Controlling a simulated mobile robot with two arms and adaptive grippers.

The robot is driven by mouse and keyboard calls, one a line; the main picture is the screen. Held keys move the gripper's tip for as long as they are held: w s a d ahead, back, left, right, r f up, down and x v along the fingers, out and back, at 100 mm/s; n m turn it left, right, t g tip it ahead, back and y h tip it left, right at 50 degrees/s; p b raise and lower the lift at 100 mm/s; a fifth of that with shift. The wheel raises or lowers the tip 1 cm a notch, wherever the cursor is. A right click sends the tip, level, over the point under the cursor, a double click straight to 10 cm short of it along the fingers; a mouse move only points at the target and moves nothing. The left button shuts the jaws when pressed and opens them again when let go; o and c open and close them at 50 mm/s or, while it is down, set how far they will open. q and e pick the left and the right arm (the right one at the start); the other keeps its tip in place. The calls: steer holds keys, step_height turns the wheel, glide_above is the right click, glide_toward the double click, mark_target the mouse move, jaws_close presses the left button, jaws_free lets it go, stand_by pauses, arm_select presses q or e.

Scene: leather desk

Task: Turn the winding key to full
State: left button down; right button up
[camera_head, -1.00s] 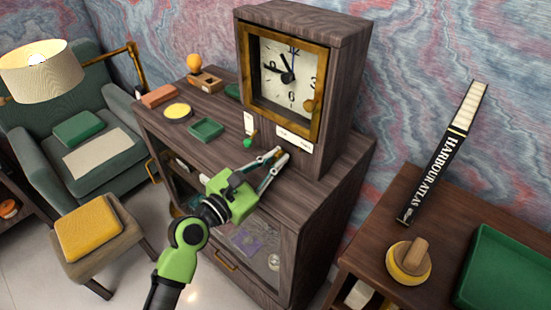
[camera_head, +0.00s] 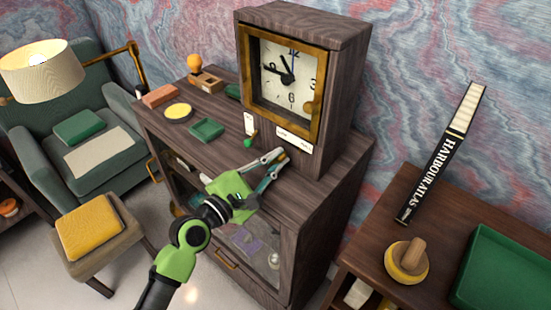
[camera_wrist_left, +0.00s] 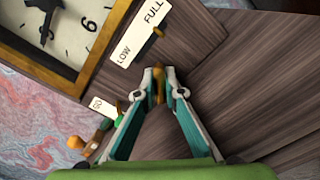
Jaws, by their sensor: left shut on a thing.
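The wooden clock (camera_head: 345,80) with a brass-framed dial stands on the dark cabinet. My left gripper (camera_head: 280,154) reaches to the clock's lower front. In the left wrist view its fingertips (camera_wrist_left: 159,72) are shut on a small brass piece, the winding key (camera_wrist_left: 158,88), mostly hidden between them. A white strip (camera_wrist_left: 139,35) reads LOW at one end and FULL at the other; it also shows under the dial in the head view (camera_head: 293,140). A small brass pointer (camera_wrist_left: 158,31) sits at the strip's edge, beside the FULL end. My right gripper is not in view.
A green-knobbed lever (camera_head: 249,141) and a small white plate (camera_head: 250,123) are left of my fingers.

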arm_select(q)
steer(key=shift+m, duration=0.5)
steer(key=c, duration=2.1)
jaws_free()
steer(key=shift+c, duration=0.2)
steer(key=shift+s, duration=0.1)
steer(key=shift+s+a+f, duration=0.1)
steer(key=shift+s+a, duration=0.15)
steer(key=shift+s, duration=0.05)
steer(key=v, duration=1.1)
